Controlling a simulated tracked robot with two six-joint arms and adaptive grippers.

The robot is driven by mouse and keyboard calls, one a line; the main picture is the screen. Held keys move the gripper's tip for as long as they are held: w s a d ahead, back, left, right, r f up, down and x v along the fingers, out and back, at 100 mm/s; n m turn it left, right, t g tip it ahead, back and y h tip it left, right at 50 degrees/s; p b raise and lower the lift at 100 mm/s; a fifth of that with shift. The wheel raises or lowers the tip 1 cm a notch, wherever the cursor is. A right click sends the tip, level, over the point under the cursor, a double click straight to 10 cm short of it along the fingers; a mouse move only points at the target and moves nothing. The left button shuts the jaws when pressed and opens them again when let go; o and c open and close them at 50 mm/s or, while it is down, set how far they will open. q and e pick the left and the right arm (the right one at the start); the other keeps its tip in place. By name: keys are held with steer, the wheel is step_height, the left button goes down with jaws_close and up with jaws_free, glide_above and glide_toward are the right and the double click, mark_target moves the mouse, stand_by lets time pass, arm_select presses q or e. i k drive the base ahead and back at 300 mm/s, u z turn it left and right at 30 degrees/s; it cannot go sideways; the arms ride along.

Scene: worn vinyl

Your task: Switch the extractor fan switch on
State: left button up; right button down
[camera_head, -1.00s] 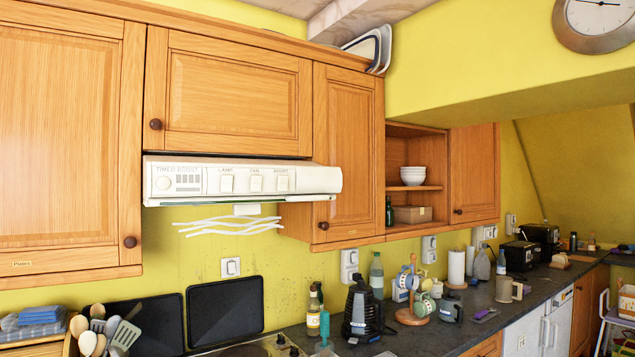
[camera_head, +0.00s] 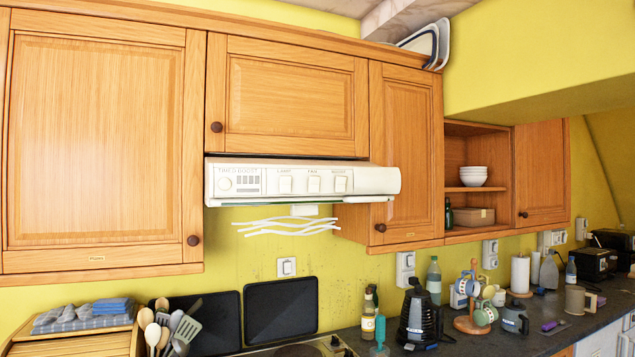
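The extractor hood (camera_head: 375,180) is a long white unit under the short wooden cupboard, left of the picture's middle. Its front panel carries three white rocker switches, with labels above that seem to read lamp, fan and boost. The fan switch (camera_head: 314,185) is the middle one, between the lamp switch (camera_head: 286,185) and the boost switch (camera_head: 341,184). The rocker's position is too small to tell. Neither of my grippers shows in the head view.
Wooden wall cupboards (camera_head: 105,140) flank the hood. Below are a wall switch (camera_head: 287,267), a utensil pot (camera_head: 165,330), two dark panels (camera_head: 281,307), bottles, a kettle (camera_head: 417,318) and a mug tree (camera_head: 473,300) on the dark worktop. The space before the hood looks clear.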

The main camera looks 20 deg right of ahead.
mark_target(314, 181)
steer(key=i, duration=0.9)
